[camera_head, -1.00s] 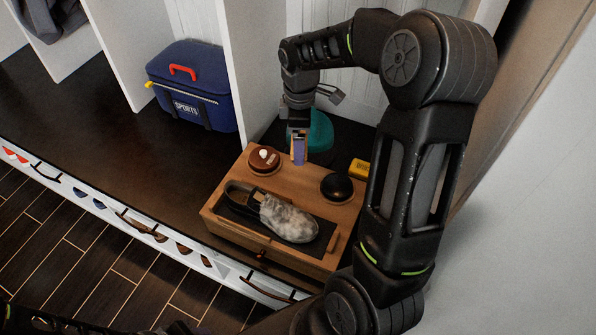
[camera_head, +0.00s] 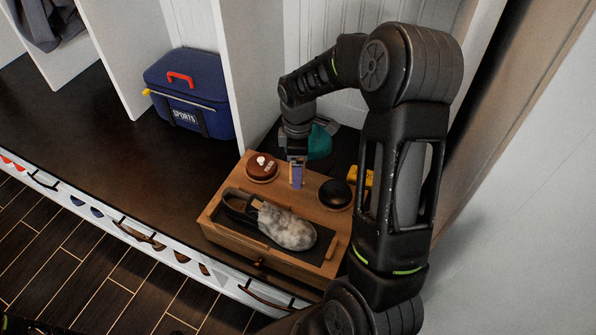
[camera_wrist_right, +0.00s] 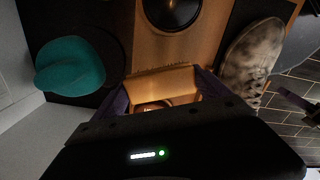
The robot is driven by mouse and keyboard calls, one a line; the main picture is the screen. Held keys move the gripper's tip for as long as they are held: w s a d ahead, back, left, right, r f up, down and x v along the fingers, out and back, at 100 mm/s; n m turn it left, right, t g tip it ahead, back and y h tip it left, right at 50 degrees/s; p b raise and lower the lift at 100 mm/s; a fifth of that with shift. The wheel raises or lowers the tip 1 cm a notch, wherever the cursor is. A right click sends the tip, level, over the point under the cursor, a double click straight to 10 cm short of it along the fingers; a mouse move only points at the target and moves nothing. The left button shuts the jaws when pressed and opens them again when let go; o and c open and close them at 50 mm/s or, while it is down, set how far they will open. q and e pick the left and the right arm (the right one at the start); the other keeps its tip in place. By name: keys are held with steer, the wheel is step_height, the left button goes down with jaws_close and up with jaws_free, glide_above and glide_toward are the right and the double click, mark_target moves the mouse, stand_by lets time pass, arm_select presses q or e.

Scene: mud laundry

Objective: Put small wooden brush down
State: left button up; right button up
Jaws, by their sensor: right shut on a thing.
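My right gripper (camera_head: 296,174) is over the wooden shoe-care box (camera_head: 222,222), between the brown round tin and the black round item. In the right wrist view it is shut on the small wooden brush (camera_wrist_right: 165,82), a pale block with a bristle edge between the purple fingertips. In the head view the brush is mostly hidden by the gripper. I cannot tell whether the brush touches the box top. A purple fingertip, seemingly of my left gripper (camera_wrist_right: 293,98), shows at the right of the wrist view; its opening is unclear.
A shoe with a grey fuzzy front (camera_head: 287,228) lies on the box's dark pad. The brown tin (camera_head: 262,166) and black item (camera_head: 335,194) flank my gripper. Behind are a teal item (camera_head: 319,142) and a yellow item (camera_head: 367,179). A blue sports bag (camera_head: 190,92) stands left beyond a white divider.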

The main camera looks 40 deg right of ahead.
steer(key=shift+f, duration=1.6)
steer(key=shift+f, duration=0.15)
steer(key=o, duration=1)
steer(key=shift+o, duration=0.2)
